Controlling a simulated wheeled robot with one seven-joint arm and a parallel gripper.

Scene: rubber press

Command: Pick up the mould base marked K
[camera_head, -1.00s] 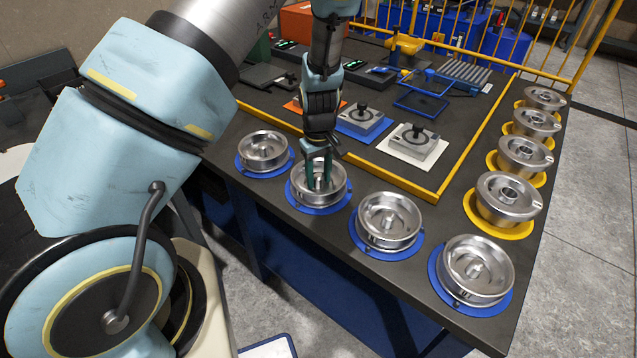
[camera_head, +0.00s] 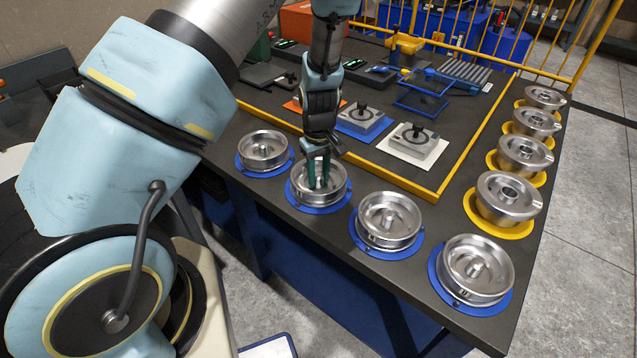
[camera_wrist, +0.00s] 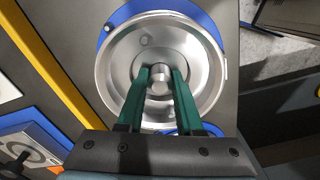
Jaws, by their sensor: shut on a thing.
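Several round silver mould bases stand in a row along the table's front edge, each on a blue ring. My gripper (camera_head: 318,180) is over the second base from the left (camera_head: 333,191). Its green fingers reach down inside that base. In the wrist view, the fingers (camera_wrist: 160,80) are shut on the central post of the base (camera_wrist: 118,62). The base sits on or just above its blue ring (camera_head: 299,201); I cannot tell which. No letter K is readable on any base.
Other bases stand close by, one to the left (camera_head: 263,146) and two to the right (camera_head: 388,214) (camera_head: 478,263). Several silver parts on yellow rings line the right edge (camera_head: 508,193). A yellow rail (camera_head: 466,160) encloses the plates behind.

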